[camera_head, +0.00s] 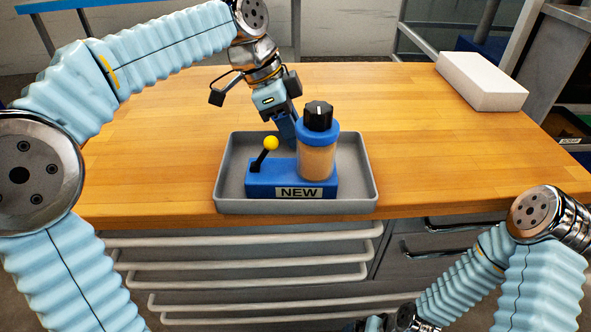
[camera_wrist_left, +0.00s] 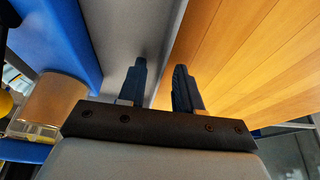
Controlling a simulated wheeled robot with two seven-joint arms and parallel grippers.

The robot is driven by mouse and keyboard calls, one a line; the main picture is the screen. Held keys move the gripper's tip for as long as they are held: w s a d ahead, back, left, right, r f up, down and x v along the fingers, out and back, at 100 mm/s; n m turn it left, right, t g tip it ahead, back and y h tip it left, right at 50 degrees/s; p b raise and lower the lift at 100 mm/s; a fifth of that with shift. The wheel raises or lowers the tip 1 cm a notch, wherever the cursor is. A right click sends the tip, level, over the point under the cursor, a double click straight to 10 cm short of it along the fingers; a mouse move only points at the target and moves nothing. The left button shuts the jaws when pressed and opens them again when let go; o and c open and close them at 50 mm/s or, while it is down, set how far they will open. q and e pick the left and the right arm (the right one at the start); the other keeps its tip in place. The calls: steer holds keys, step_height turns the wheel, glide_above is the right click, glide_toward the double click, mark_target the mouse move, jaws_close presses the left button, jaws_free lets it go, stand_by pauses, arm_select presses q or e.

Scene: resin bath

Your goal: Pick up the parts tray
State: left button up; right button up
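The grey parts tray (camera_head: 229,172) lies flat on the wooden workbench. It holds a blue base labelled NEW (camera_head: 262,186) with a yellow-knobbed lever (camera_head: 271,144) and an amber jar with a black cap (camera_head: 317,158). My left gripper (camera_head: 286,128) points down at the tray's far rim, behind the jar, which partly hides it. In the left wrist view its two fingers (camera_wrist_left: 160,85) are apart, one over the grey tray (camera_wrist_left: 125,35) and one over the wood, with the rim between them. Contact with the rim cannot be told. My right arm hangs low at the right; its gripper is out of frame.
The wooden workbench (camera_head: 420,150) is clear left and right of the tray. A white block (camera_head: 482,80) lies at the back right. Drawers with pale handles (camera_head: 250,262) are under the bench's front edge.

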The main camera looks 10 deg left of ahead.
arm_select(q)
jaws_close()
stand_by(0.5)
